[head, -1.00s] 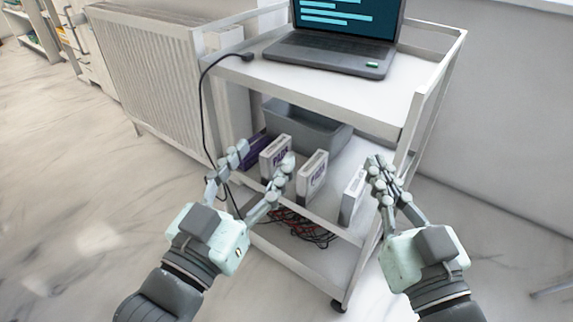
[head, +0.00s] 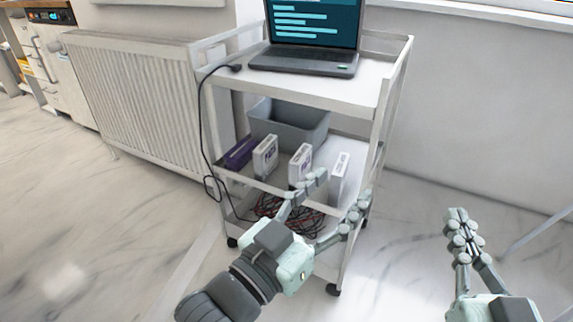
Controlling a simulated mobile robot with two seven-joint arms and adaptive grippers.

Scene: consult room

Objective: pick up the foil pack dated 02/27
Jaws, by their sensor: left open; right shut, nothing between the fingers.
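Several upright packs stand in a row on the middle shelf of a white cart: a purple one (head: 240,152), a white one with dark lettering (head: 265,157), another white one (head: 300,162) and a white one at the right (head: 341,172). No date can be read on any pack, so I cannot tell which is dated 02/27. My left gripper (head: 341,192) is open and empty in front of the shelf, near the two right packs, its fingers overlapping their lower parts in view. My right gripper (head: 462,232) is shut and empty, right of the cart over the floor.
A grey bin (head: 290,124) stands behind the packs. A laptop (head: 307,62) sits on the cart's top shelf (head: 372,88), its black cable (head: 203,120) hanging down the left side. Tangled cables lie on the bottom shelf. A radiator (head: 130,105) is at left; floor at right is free.

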